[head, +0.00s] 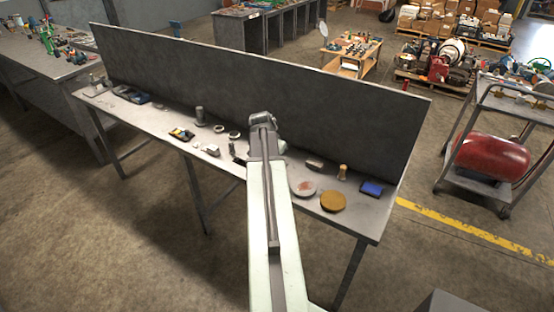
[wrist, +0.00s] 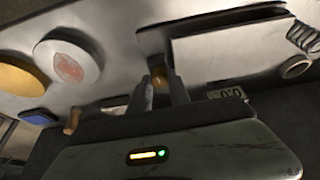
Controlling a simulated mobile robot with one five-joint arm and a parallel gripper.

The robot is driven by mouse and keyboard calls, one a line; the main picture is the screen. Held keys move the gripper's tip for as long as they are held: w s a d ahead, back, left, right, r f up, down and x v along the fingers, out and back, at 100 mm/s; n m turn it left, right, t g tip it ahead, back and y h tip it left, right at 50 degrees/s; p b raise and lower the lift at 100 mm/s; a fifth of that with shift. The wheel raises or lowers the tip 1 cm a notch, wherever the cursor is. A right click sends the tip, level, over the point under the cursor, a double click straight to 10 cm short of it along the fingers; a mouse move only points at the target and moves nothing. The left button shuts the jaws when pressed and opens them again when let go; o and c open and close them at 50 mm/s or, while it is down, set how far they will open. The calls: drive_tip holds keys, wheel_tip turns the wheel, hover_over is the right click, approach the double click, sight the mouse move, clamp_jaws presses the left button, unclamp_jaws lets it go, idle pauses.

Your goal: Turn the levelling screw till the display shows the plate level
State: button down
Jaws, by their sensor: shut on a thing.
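In the wrist view the two fingers of my gripper (wrist: 162,92) point at a small brass-coloured levelling screw (wrist: 158,68) and are shut on it. A pale, flat plate (wrist: 230,52) lies just right of the screw. A small display (wrist: 229,93) sits below the plate, to the right of the fingers. Its digits look like 0.0, but they are small and partly cut by my gripper's body, so I cannot be sure. In the head view my arm hides the screw, the plate, the display and my fingertips.
The bench (head: 364,217) has a tall dark back panel (head: 330,110) behind it. A round white disc (head: 303,187), an amber disc (head: 333,201), a wooden-handled piece (head: 342,172) and a blue box (head: 372,187) stand right of my arm. Several small parts lie to the left.

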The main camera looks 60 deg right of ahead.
drive_tip(key=shift+w+m+g, duration=0.1)
drive_tip(key=shift+m+g, duration=0.3)
drive_tip(key=shift+m, duration=0.6)
drive_tip(key=c, duration=1.2)
unclamp_jaws()
drive_tip(key=p+v, duration=0.7)
drive_tip(key=v, duration=0.1)
